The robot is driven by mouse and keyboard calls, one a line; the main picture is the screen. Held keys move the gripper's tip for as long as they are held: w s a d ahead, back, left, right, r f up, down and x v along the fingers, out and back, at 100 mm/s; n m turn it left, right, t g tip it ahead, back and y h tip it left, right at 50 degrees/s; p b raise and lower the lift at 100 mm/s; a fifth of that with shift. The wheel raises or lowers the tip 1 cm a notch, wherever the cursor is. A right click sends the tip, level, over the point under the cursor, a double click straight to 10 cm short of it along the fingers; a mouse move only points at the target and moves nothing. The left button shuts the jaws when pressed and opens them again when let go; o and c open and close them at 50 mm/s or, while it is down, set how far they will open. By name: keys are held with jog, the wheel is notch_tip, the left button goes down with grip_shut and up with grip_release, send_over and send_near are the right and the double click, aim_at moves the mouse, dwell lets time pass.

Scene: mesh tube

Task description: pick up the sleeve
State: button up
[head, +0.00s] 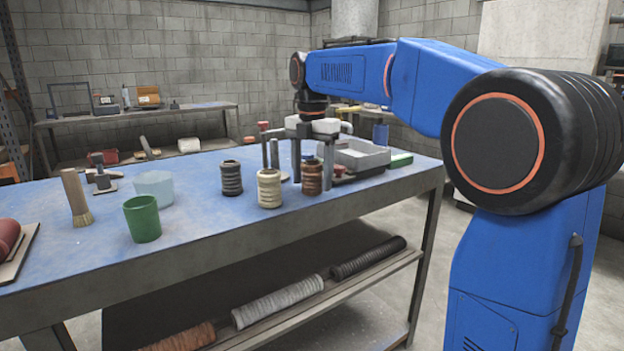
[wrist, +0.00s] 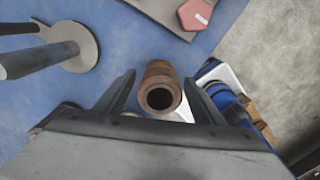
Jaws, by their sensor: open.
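Three short ribbed sleeves stand upright on the blue table: a black one (head: 231,178), a beige one (head: 269,188) and a brown one (head: 312,178). My gripper (head: 312,187) points down at the brown sleeve, with its fingers apart on either side of it. In the wrist view the brown sleeve (wrist: 159,88) shows its open top end between the two fingers of my gripper (wrist: 160,77). Gaps show on both sides of it there, so the fingers look clear of it. The beige sleeve stands just left of the gripper in the head view.
A grey tray (head: 358,156) lies behind the gripper. A stand with a round base (wrist: 80,50) is close by on the left in the wrist view. A green cup (head: 142,219), a clear container (head: 154,188) and a brush (head: 76,198) stand at the left. Long ribbed tubes (head: 278,301) lie on the lower shelf.

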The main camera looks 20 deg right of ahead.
jog(key=shift+f, duration=0.45)
jog(key=c, duration=1.2)
